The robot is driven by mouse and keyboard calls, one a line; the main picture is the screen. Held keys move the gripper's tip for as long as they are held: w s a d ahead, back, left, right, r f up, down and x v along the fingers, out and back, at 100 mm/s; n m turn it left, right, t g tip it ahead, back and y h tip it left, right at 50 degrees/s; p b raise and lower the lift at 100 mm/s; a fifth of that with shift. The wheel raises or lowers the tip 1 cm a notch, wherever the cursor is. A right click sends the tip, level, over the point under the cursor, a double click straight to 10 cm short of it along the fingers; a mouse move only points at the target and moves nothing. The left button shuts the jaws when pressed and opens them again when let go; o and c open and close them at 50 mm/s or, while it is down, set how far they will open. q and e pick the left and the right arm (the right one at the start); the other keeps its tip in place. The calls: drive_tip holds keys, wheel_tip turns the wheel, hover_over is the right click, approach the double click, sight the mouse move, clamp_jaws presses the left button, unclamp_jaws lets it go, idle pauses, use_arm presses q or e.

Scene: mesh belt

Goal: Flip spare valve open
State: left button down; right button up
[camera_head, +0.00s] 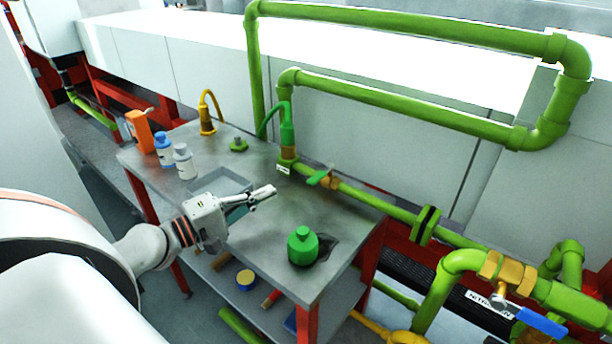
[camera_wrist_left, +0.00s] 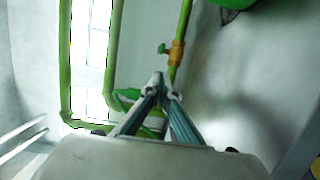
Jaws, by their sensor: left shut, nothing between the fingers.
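A small valve with a green lever handle (camera_head: 318,177) and a brass body (camera_head: 330,183) sits on the green pipe at the table's back edge. The lever lies at an angle across the pipe. In the left wrist view the green handle (camera_wrist_left: 163,48) and brass body (camera_wrist_left: 177,53) show just beyond the fingertips. My left gripper (camera_head: 270,190) is shut and empty above the table, left of the valve and apart from it. Its fingers (camera_wrist_left: 165,88) also show in the wrist view. A second brass valve (camera_head: 505,270) with a blue lever (camera_head: 541,322) is at the lower right.
A green bottle (camera_head: 303,246) stands on the metal table (camera_head: 345,215) near its right corner. White bottles (camera_head: 184,162), an orange item (camera_head: 139,131) and a yellow hooked fitting (camera_head: 207,115) stand at the left and back. A green hooked fitting (camera_head: 287,130) rises left of the valve.

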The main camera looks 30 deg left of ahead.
use_arm(q)
drive_tip(key=shift+w+d+r, duration=0.1)
drive_tip(key=shift+w+d, duration=0.05)
drive_tip(key=shift+w, duration=0.3)
drive_tip(key=p, duration=0.2)
approach(322, 174)
drive_tip(key=w, duration=0.2)
drive_tip(key=w+a, duration=0.1)
drive_tip(key=w, duration=0.1)
drive_tip(key=shift+a+f, duration=0.2)
drive_tip(key=shift+w+d, duration=0.2)
drive_tip(key=shift+w, duration=0.3)
drive_tip(key=shift+w+d+f, duration=0.1)
drive_tip(key=shift+w+f, duration=0.05)
drive_tip(key=shift+w, duration=0.15)
